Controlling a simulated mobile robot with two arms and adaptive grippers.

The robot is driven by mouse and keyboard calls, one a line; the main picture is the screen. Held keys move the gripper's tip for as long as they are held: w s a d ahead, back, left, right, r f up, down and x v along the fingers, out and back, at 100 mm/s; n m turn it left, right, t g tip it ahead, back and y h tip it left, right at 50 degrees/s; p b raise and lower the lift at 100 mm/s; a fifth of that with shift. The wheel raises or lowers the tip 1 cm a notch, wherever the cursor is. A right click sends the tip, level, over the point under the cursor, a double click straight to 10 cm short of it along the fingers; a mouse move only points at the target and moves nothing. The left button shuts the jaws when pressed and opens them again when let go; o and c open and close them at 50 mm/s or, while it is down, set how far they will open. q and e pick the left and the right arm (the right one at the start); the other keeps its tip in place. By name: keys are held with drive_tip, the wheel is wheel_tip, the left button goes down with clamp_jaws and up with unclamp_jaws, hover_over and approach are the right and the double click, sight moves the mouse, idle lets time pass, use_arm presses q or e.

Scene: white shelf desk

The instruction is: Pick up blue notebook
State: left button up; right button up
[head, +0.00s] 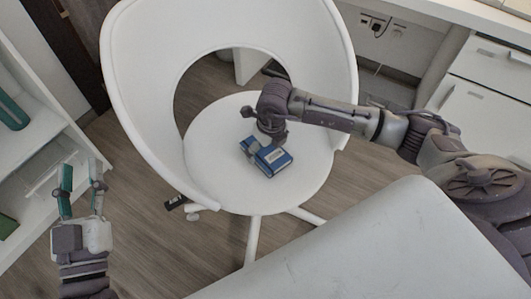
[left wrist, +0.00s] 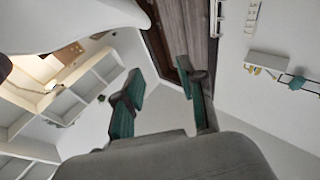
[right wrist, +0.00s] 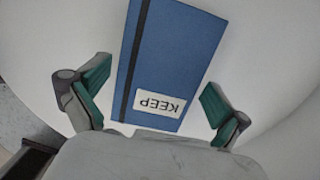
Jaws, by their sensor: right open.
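The blue notebook (head: 272,162) lies on the seat of the white chair (head: 310,180). In the right wrist view the notebook (right wrist: 175,55) has a dark elastic band along its left side and a white label reading KEEP, upside down. My right gripper (head: 268,138) is over the notebook. Its fingers are spread, one on each side of the notebook's near end, with a gap to it on both sides in the right wrist view (right wrist: 155,100). The gripper partly covers the notebook in the head view. My left gripper (head: 82,185) is open and empty, left of the chair.
The chair's tall curved back (head: 220,25) wraps around the seat behind and beside my right gripper. White shelves (head: 35,140) stand at the left, close to my left gripper. A white drawer cabinet (head: 480,110) is at the right. Wooden floor (head: 150,230) is clear between shelves and chair.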

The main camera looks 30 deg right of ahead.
drive_tip(key=c, duration=0.9)
drive_tip(key=shift+c, duration=0.5)
drive_tip(key=shift+r, duration=0.15)
